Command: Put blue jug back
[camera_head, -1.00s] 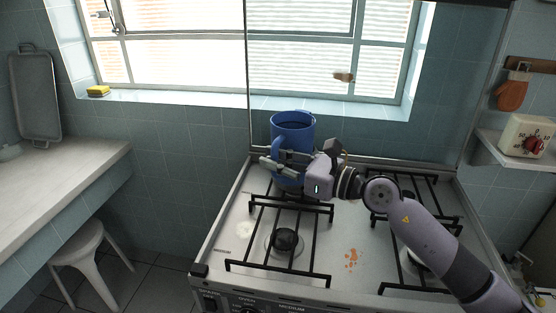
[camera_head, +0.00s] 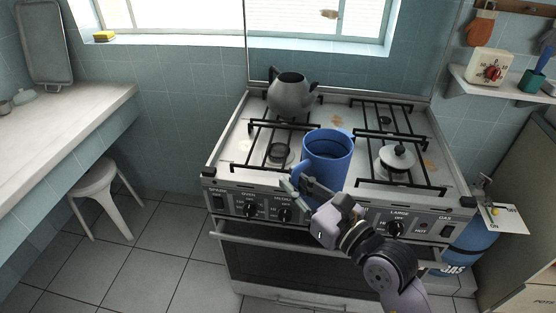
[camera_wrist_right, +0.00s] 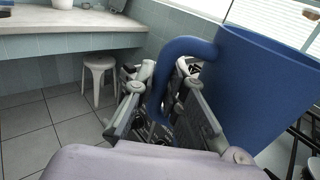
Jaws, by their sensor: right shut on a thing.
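The blue jug (camera_head: 329,155) is at the front edge of the stove in the head view, upright or nearly so. My right gripper (camera_head: 298,186) is at its left front side, shut on the jug's handle. In the right wrist view the handle of the jug (camera_wrist_right: 262,92) passes between the fingers of my right gripper (camera_wrist_right: 165,105). The jug appears held above the front of the stove; its base is hidden behind the gripper and arm. My left gripper is not in view.
A grey kettle (camera_head: 291,97) stands on the back left burner of the stove (camera_head: 340,108). A white counter (camera_head: 70,95) and stool (camera_head: 97,188) are on the left. A shelf (camera_head: 505,86) is on the right wall.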

